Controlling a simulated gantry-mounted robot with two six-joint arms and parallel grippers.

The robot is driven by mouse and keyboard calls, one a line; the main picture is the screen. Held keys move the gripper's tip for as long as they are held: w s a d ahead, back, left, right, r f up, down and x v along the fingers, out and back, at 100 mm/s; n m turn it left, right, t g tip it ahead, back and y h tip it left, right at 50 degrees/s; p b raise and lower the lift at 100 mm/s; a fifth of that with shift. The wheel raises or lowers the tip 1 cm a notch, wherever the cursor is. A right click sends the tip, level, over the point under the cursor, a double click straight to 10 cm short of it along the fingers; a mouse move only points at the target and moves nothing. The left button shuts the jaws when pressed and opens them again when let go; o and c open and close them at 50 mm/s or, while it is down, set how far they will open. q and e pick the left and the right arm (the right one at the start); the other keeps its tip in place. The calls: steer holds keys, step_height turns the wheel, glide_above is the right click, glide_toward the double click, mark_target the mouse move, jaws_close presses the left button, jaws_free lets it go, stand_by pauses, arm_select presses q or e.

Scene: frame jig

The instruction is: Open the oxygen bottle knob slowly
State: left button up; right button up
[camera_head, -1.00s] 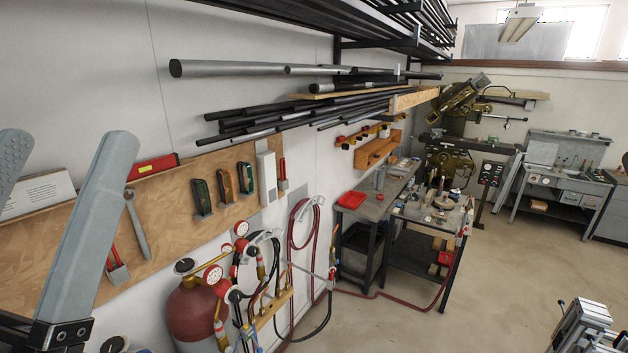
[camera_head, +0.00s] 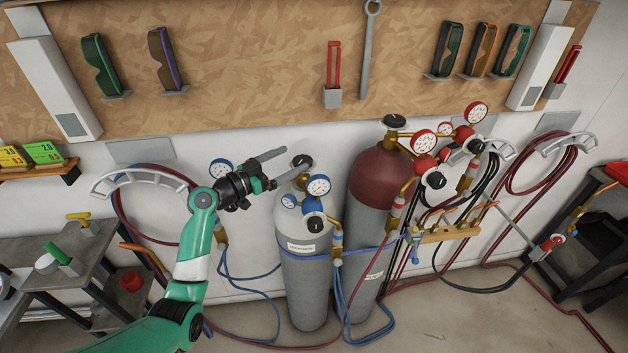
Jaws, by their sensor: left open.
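The grey bottle (camera_head: 302,280) with blue-rimmed gauges (camera_head: 318,185) and blue hoses stands upright against the wall, left of a red-topped bottle (camera_head: 378,180). I take it as the oxygen bottle; its label is too small to read surely. Its dark knob (camera_head: 302,161) sits on top. My left gripper (camera_head: 292,165) reaches in from the left with its jaws open. Its fingers point right, towards the knob, and overlap the valve area in the picture. I cannot tell whether they touch it. My right gripper is out of view.
A wooden board (camera_head: 270,60) with goggles and a wrench (camera_head: 369,50) hangs behind the bottles. Blue and red hoses hang from hooks and lie on the floor. A small metal table (camera_head: 50,240) stands at left. Red-rimmed gauges (camera_head: 424,141) crowd the right side.

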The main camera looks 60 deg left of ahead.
arm_select(q)
steer(key=n+b, duration=0.1)
steer(key=b, duration=0.1)
glide_toward(303, 159)
steer(key=shift+y, duration=0.3)
steer(key=w+b, duration=0.2)
steer(key=w, duration=0.1)
steer(key=w+a+b, duration=0.1)
steer(key=w+b, duration=0.5)
steer(key=shift+w+a+f, duration=0.15)
steer(key=shift+w+f, duration=0.1)
steer(key=shift+w, duration=0.15)
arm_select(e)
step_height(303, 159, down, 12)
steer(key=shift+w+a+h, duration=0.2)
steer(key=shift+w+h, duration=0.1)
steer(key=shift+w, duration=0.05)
